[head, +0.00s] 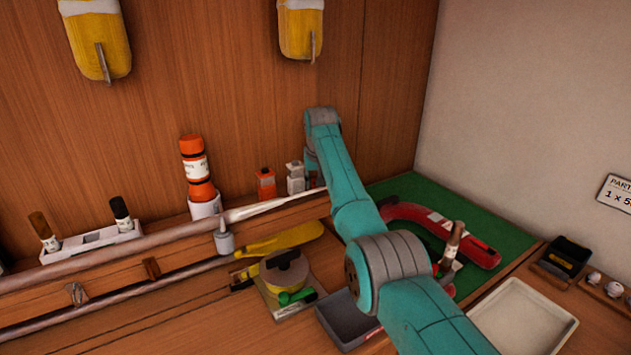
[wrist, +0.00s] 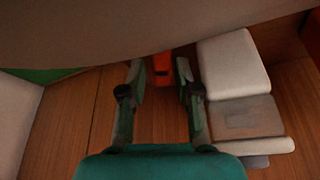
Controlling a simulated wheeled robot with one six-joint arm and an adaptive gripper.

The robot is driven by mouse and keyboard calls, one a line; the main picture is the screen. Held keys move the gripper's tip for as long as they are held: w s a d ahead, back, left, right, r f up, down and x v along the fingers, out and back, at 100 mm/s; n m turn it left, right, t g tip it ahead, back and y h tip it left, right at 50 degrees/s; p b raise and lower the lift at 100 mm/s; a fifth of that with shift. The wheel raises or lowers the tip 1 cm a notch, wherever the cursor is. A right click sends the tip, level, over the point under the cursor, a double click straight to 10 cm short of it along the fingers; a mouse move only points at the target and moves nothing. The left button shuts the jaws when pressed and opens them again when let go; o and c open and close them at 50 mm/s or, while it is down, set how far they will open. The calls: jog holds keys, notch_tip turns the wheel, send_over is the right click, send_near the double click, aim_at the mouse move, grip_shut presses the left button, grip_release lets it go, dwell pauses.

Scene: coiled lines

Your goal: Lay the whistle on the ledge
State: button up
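In the wrist view, a small orange piece with a dark slot (wrist: 162,70), which looks like the whistle, lies on brown wood between my fingertips. My gripper (wrist: 159,78) is open, with a visible gap on each side of the orange piece. In the head view my gripper is hidden behind my teal arm, close to the back panel, and I cannot make out this piece there. The wooden ledge (head: 285,213) runs along the back panel behind a pale rail.
A grey-white bottle (head: 295,178) and an orange-red box (head: 265,185) stand on the ledge left of my arm. A pale block (wrist: 235,65) is close right of my fingers. A red curved thing (head: 440,229) lies on the green mat (head: 410,187).

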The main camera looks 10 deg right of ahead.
jog(key=v, duration=1.2)
